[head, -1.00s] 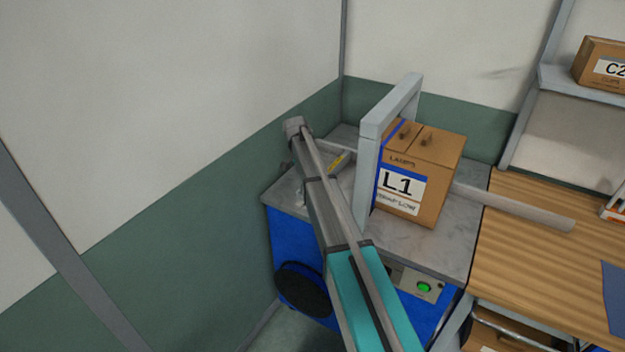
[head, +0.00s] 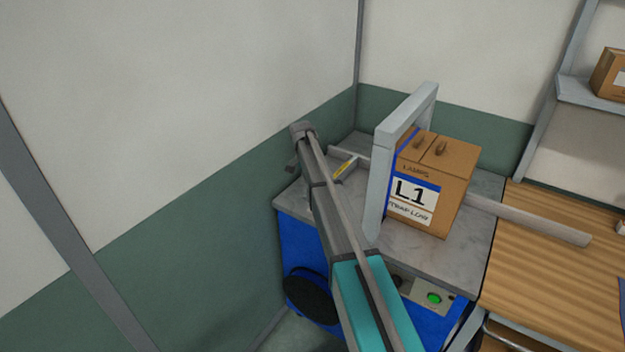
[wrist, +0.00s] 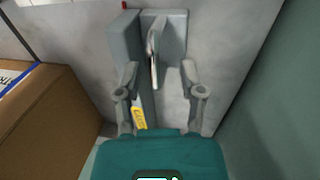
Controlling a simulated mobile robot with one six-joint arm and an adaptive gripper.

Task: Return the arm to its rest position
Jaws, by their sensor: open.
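My arm rises from the bottom of the head view, teal near and grey beyond, and reaches over the left part of the marble-topped blue machine (head: 450,257). In the wrist view my gripper (wrist: 160,78) has its two grey fingers spread apart, with nothing held between them. A grey bracket with an upright plate (wrist: 172,30) lies beyond the fingers. A yellow label (wrist: 139,117) shows beside the left finger. In the head view the fingers are mostly hidden behind the arm.
A cardboard box marked L1 (head: 449,190) stands on the machine beside a grey arch (head: 379,180); it also shows in the wrist view (wrist: 45,125). A grey bar (head: 530,219) extends over the wooden table (head: 540,285). The green-and-white wall (head: 190,240) is close on the left.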

